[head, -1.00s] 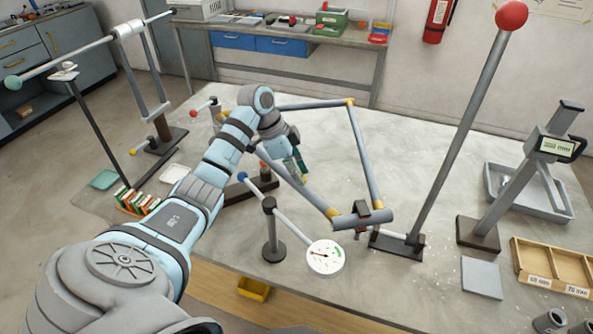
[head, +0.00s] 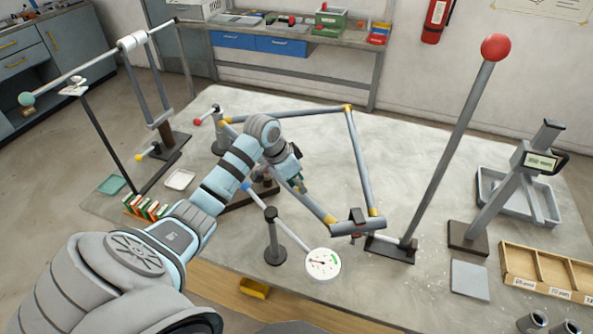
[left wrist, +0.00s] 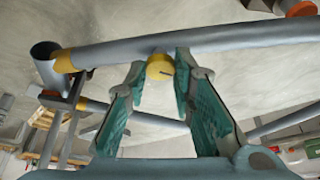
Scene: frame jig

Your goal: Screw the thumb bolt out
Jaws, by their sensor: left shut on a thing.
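The thumb bolt (left wrist: 159,67) shows in the left wrist view as a round yellow knob with a dark line on its face. It sits against a grey frame tube (left wrist: 215,38). My left gripper (left wrist: 161,69) has one green-padded finger on each side of the knob and is shut on it. In the head view my left gripper (head: 298,186) is at the near-left tube of the grey frame (head: 355,150), and the knob is hidden there. How far the bolt is out of the tube cannot be told. My right gripper is not in view.
A dial gauge (head: 322,264) on an arm with a dark post (head: 273,238) stands close in front of the gripper. A tall lever with a red ball (head: 495,47) stands to the right. A wooden divided tray (head: 548,272) lies at the right edge. The table inside the frame is clear.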

